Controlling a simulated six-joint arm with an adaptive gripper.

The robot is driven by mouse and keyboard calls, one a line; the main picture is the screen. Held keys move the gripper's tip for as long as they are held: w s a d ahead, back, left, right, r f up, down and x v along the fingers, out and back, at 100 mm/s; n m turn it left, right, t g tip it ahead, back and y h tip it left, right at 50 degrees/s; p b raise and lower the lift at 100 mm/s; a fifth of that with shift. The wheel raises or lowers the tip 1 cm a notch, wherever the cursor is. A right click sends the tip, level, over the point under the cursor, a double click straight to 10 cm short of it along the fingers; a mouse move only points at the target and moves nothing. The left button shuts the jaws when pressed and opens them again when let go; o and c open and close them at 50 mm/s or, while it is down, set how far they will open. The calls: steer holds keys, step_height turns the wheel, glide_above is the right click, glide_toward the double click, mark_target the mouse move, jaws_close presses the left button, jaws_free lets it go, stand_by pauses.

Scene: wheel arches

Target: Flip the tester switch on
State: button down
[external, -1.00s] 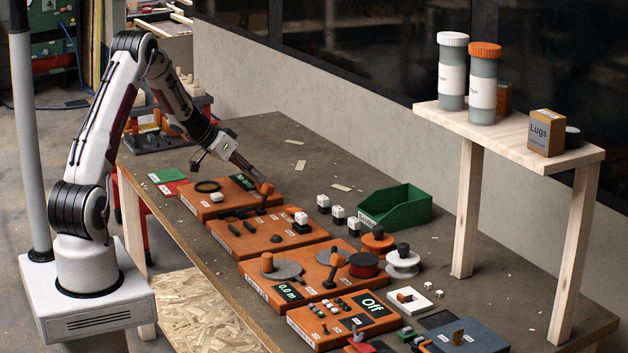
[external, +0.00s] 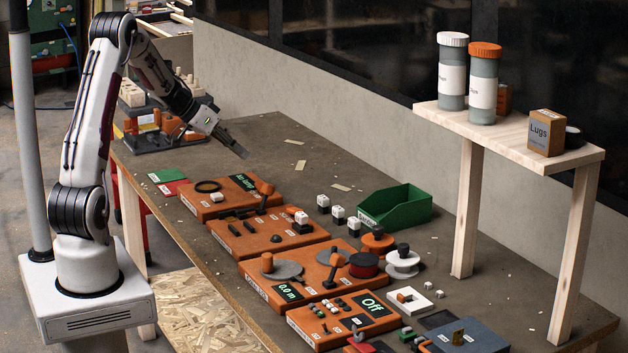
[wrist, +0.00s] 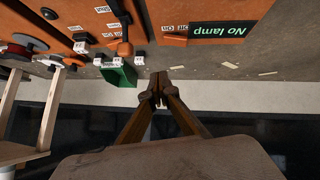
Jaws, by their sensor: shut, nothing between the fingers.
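The tester is an orange panel (external: 215,209) near the far end of the bench, with a black ring on top and a dark display (external: 243,182). In the wrist view the display (wrist: 220,30) reads "No lamp", upside down. The tester switch, a lever with an orange knob (external: 265,188), stands at the panel's right edge; its knob (wrist: 125,48) also shows in the wrist view. I cannot tell which label it points to. My gripper (external: 243,154) is shut and empty, above the bench behind the panel, apart from the switch. Its closed fingertips (wrist: 156,85) also show in the wrist view.
Other orange panels (external: 225,238) with levers and discs run along the bench towards the front. White-topped blocks (external: 338,212) and a green bin (external: 405,207) stand to the right. A wooden shelf (external: 510,135) rises at right. The bench behind the tester is mostly clear.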

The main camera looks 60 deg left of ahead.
steer(key=shift+s+d+r, duration=0.15)
steer(key=shift+s+r, duration=0.65)
steer(key=s+d+f+n+g, duration=0.2)
steer(key=s+d+f+n, duration=0.1)
steer(key=s+d+n, duration=0.15)
steer(key=s+d+r+m, duration=0.1)
steer(key=s+d+r, duration=0.3)
steer(key=s+d, duration=0.3)
steer(key=s+d+r+m+g+y, duration=0.1)
steer(key=s+d+r, duration=0.3)
steer(key=s+d, duration=0.4)
steer(key=s+d+r+m+y, duration=0.1)
steer(key=s+d+r+m, duration=0.2)
steer(key=s+d+r, duration=0.2)
steer(key=shift+s+d, duration=1.45)
steer(key=shift+d, duration=1.75)
